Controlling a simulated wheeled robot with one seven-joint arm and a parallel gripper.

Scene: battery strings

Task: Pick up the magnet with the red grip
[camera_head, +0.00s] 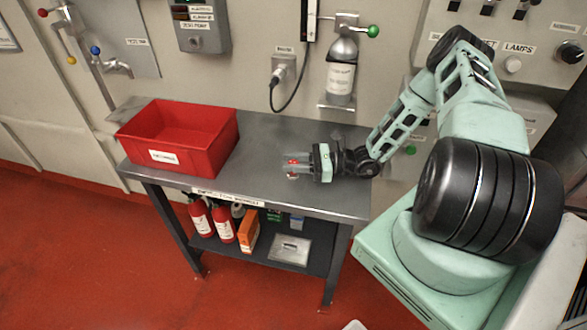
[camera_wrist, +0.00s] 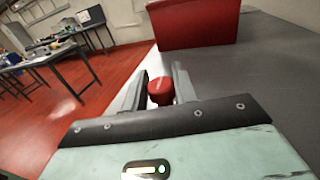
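The magnet's round red grip (camera_head: 292,162) shows at the tips of my gripper (camera_head: 298,168), over the right half of the grey bench (camera_head: 262,158). In the wrist view the red grip (camera_wrist: 161,90) sits between the two fingers of my gripper (camera_wrist: 160,84). The fingers stand apart, one on each side of the grip, with little or no gap visible. I cannot tell whether they press on it. The magnet's lower part is mostly hidden, and I cannot tell whether it rests on the bench.
A red open bin (camera_head: 168,158) stands on the bench's left side, and it also shows ahead in the wrist view (camera_wrist: 200,27). A bottle (camera_head: 341,80) and a socket with a cable (camera_head: 284,69) are on the wall behind. Red extinguishers (camera_head: 222,226) stand on the lower shelf.

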